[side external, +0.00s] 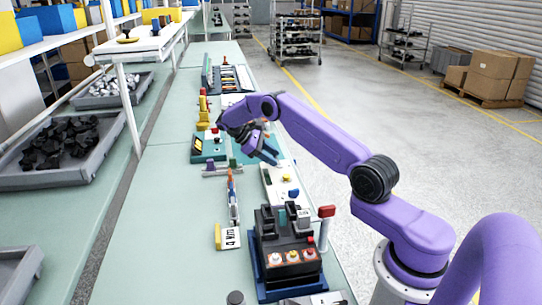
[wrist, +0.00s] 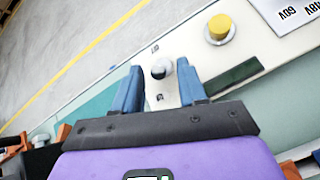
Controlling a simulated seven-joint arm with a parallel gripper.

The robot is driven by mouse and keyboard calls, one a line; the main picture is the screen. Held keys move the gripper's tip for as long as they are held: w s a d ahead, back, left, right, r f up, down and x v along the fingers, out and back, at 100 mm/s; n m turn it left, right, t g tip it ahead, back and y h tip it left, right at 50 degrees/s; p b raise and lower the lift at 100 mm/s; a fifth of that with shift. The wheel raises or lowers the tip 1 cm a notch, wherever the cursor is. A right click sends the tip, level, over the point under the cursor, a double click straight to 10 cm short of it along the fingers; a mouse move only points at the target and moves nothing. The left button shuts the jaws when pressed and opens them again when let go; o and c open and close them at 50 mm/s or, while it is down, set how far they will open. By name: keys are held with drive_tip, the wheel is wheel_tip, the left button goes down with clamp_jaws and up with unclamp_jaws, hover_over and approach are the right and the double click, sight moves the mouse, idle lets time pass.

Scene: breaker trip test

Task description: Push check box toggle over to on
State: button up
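The check box is a long white panel (wrist: 191,42) in the wrist view. A small toggle with a dark base and a pale tip (wrist: 160,69) stands on it between my fingers. Small marks are printed on either side of the toggle, too small to read surely. My gripper (wrist: 160,66) is open, with one blue finger on each side of the toggle and visible gaps to it. In the side external view my gripper (side external: 267,156) is low over the far end of the white panel (side external: 270,194); the toggle is hidden there.
A round yellow button (wrist: 219,27) and a dark green strip (wrist: 231,76) are on the panel. A teal box (side external: 208,148) stands left of my gripper. The left bench strip has clear room.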

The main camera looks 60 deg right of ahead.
drive_tip(key=v, duration=0.7)
drive_tip(key=shift+r, duration=0.15)
idle(0.3)
drive_tip(key=shift+w+a, duration=0.15)
drive_tip(key=shift+a, duration=0.05)
idle(0.6)
